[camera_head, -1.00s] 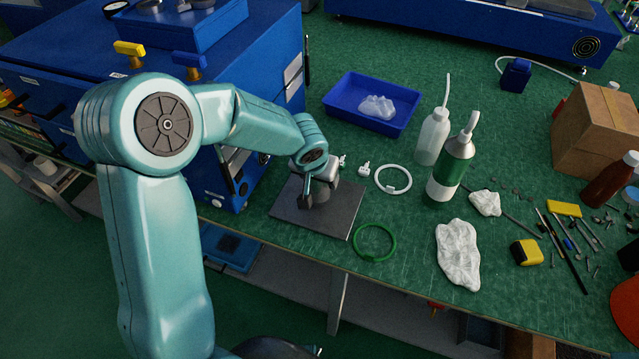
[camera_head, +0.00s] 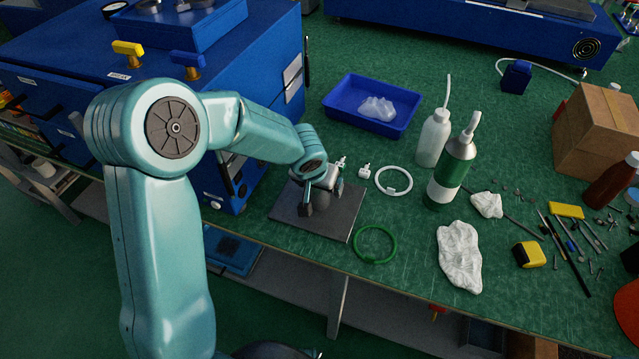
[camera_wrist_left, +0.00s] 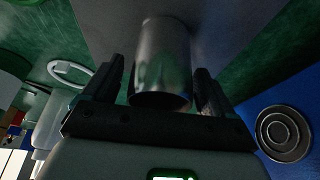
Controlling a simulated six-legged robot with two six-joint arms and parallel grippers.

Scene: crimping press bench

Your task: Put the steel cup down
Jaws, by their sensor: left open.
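The steel cup (camera_wrist_left: 162,55) is a grey metal cylinder in the left wrist view, with its far end at a dark grey plate (camera_wrist_left: 105,22). My left gripper (camera_head: 314,198) is low over the plate. In the left wrist view (camera_wrist_left: 157,85) its two dark fingers are open, one on each side of the cup, with a gap visible at the right finger. My right gripper is not in view.
A green ring (camera_head: 374,260) lies right of the plate, and a white ring (camera_head: 409,181) lies beyond it. A blue tray (camera_head: 345,115) stands behind, with bottles (camera_head: 433,135) to the right. A blue cabinet (camera_head: 262,80) stands close on the left. A crumpled white cloth (camera_head: 459,256) lies front right.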

